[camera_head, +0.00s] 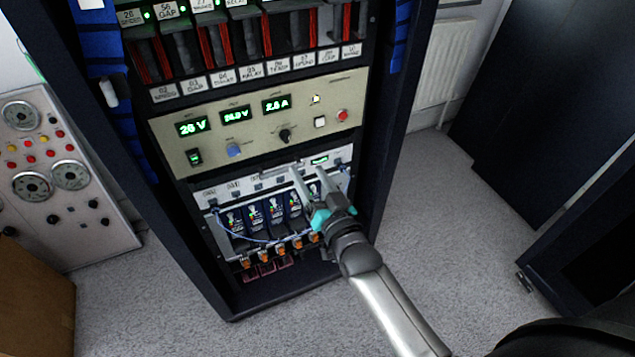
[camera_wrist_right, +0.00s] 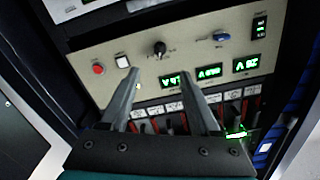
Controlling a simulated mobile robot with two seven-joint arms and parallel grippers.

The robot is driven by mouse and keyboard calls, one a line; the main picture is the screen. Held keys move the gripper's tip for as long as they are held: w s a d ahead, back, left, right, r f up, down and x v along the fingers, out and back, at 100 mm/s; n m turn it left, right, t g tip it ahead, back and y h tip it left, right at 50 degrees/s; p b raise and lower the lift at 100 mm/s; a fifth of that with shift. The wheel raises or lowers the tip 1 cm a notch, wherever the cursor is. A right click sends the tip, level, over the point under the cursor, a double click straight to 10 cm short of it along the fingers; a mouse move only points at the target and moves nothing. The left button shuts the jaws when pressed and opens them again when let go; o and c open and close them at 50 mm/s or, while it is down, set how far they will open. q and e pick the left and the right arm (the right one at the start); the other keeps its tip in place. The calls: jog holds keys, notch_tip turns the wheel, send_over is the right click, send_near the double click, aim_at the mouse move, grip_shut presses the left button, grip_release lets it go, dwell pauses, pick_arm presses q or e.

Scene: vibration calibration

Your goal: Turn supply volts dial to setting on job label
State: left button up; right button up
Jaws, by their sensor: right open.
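A beige supply panel (camera_head: 262,142) is set in a dark rack. It carries a blue knob (camera_head: 233,150) and a black knob (camera_head: 285,135); their lettering is too small to read, so I cannot tell which is the volts dial. Green displays above them show about 26 V (camera_head: 192,126), a blurred volts figure (camera_head: 236,115) and about 2.6 A (camera_head: 276,103). My right gripper (camera_head: 307,170) is open and empty, below the black knob and apart from it. The right wrist view, upside down, shows the black knob (camera_wrist_right: 159,48) beyond the open fingers. I cannot identify the job label. My left gripper is out of view.
A silver handle (camera_head: 268,169) and a lower bay of blue modules (camera_head: 270,212) with cables lie below the panel. White-labelled slots (camera_head: 222,78) are above. The panel also has a red button (camera_head: 342,115). A gauge console (camera_head: 50,165) stands left. Grey floor is open at right.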

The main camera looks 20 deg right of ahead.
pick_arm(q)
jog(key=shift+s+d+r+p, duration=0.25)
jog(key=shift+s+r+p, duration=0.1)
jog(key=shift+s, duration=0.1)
pick_arm(e)
jog(key=s, duration=0.3)
jog(key=shift+s, duration=0.25)
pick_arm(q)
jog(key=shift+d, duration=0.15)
